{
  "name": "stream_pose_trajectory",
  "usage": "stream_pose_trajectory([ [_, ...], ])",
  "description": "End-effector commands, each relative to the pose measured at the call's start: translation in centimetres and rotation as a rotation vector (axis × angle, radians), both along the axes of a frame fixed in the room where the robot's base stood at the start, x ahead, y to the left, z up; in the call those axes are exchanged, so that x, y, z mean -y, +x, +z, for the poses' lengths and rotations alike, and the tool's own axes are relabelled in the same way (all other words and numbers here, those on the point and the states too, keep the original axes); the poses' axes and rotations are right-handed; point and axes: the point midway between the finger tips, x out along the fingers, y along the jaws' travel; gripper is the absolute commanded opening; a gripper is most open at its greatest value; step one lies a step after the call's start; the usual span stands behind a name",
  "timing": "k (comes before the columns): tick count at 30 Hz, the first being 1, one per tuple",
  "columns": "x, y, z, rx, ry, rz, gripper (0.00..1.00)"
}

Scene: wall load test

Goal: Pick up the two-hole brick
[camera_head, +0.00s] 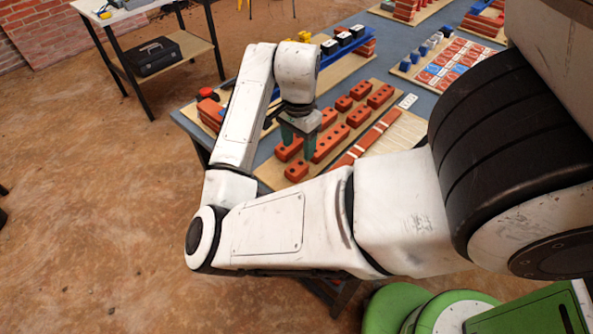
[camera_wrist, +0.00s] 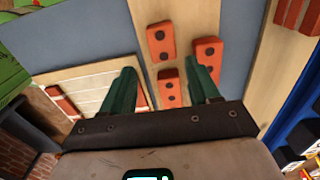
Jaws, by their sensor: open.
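My gripper (camera_head: 299,138) hangs over the wooden board of orange-red bricks, its two green fingers pointing down. In the wrist view my gripper (camera_wrist: 161,78) is open, with nothing held between the fingers. A two-hole brick (camera_wrist: 161,41) lies on the board beyond the fingertips, showing two dark holes in its top. A second brick (camera_wrist: 207,50) with two visible holes lies to its right, beyond the right finger. A third brick (camera_wrist: 170,88) lies between the fingers in the picture; its near end is hidden by the gripper. I cannot match these bricks surely to those in the head view.
A long brick (camera_head: 330,142) and several shorter ones lie near my gripper. Thin red strips (camera_head: 362,143) lie along the board's right side. A blue rail (camera_head: 310,57) runs behind. A side table with a black case (camera_head: 152,58) stands at upper left; the floor there is open.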

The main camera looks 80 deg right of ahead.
Motion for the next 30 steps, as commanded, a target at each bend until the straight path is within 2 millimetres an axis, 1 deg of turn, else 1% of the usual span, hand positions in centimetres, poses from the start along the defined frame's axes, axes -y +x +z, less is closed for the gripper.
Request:
stream_pose_trajectory([
  [1, 0.0, -0.1, -1.2, -0.006, 0.000, 0.003, 0.61],
  [4, 0.0, -0.1, -2.8, -0.005, -0.001, 0.005, 0.61],
  [7, 0.0, 0.0, -3.7, -0.003, -0.003, 0.005, 0.61],
  [14, 0.0, 0.1, -4.9, -0.003, -0.003, 0.005, 0.61],
  [23, -0.1, 0.4, -8.7, -0.002, -0.002, 0.006, 0.61],
  [26, -0.1, 0.4, -9.2, -0.001, -0.003, 0.004, 0.61],
  [30, 0.0, 0.4, -9.2, 0.000, -0.004, 0.003, 0.61],
])
